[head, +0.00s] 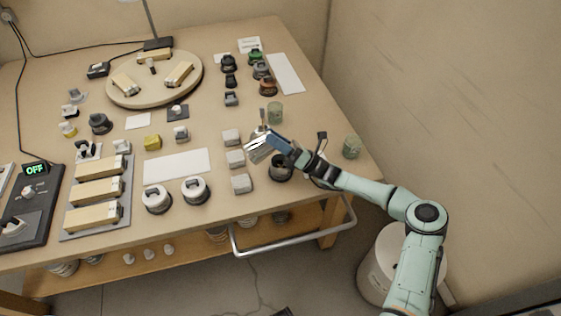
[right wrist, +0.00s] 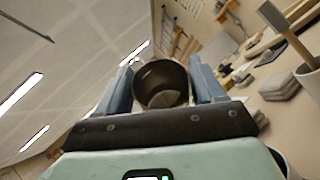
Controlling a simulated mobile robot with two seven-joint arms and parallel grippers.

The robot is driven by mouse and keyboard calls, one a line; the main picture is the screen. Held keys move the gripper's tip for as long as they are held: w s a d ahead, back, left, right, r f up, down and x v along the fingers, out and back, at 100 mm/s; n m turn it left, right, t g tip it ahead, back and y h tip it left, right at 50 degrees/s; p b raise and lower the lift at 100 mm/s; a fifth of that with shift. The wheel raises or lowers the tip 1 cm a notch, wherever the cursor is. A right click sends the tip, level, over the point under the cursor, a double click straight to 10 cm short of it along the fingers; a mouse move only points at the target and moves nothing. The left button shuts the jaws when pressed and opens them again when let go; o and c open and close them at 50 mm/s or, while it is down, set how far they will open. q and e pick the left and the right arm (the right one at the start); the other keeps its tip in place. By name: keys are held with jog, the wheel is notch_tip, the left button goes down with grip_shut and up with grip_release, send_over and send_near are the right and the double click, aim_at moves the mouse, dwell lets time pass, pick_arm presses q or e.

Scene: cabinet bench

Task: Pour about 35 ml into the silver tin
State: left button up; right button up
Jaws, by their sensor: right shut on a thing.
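My right gripper (head: 262,146) is shut on a metal cup (head: 259,150), held tilted above the right part of the bench. In the right wrist view the cup (right wrist: 162,84) sits between the two blue fingers, its round mouth and dark inside showing. A paler patch shows low inside it; I cannot tell whether it is liquid. A dark round tin (head: 281,170) stands on the bench just below and right of the gripper, partly hidden by the arm. I cannot tell for sure which vessel is the silver tin. No stream shows. My left gripper is not in view.
Grey blocks (head: 236,158) lie left of the held cup. A round turntable (head: 150,97) is at the back left. A white mat (head: 176,166) lies clear.

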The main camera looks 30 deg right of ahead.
jog(key=shift+r+m+t, duration=0.2)
jog(key=shift+m+t, duration=0.1)
jog(key=shift+r+m+t+b, duration=0.4)
jog(key=shift+m+t, duration=0.1)
jog(key=shift+t, duration=0.1)
dwell(1.1)
jog(key=shift+d+m, duration=0.15)
jog(key=shift+m, duration=0.15)
dwell(0.4)
jog(key=shift+n, duration=0.4)
jog(key=n+g+p, duration=0.1)
jog(key=f+n+g+p, duration=0.1)
jog(key=shift+w+a+f+g, duration=0.1)
jog(key=shift+a+f+g, duration=0.05)
jog(key=shift+a+g, duration=0.25)
jog(key=shift+f, duration=0.25)
